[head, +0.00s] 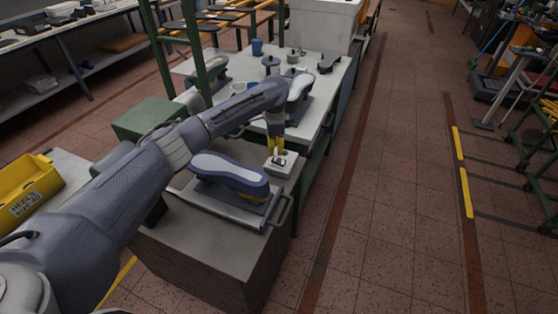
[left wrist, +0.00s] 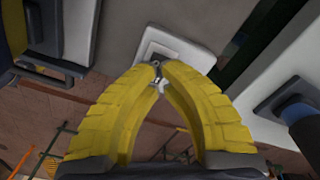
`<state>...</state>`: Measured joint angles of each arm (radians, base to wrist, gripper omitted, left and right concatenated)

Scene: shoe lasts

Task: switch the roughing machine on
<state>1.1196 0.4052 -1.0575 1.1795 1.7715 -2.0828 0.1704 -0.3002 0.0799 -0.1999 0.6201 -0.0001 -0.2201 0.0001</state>
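A small pale switch box (head: 280,163) with a dark-framed metal toggle sits at the far right corner of the near grey bench. It also shows in the left wrist view (left wrist: 172,48), with the metal toggle (left wrist: 156,70) right at my fingertips. My left gripper (head: 276,150) points down over the box. In the left wrist view its yellow fingers (left wrist: 157,76) come together at the tips around or against the toggle; I cannot tell whether they pinch it. The toggle's position is hard to read. My right gripper is not in view.
A blue-and-white shoe last (head: 230,172) lies on a plate with a handle, close beside the switch box. A second bench (head: 320,115) with lasts and cups stands behind. A yellow bin (head: 28,190) is at left.

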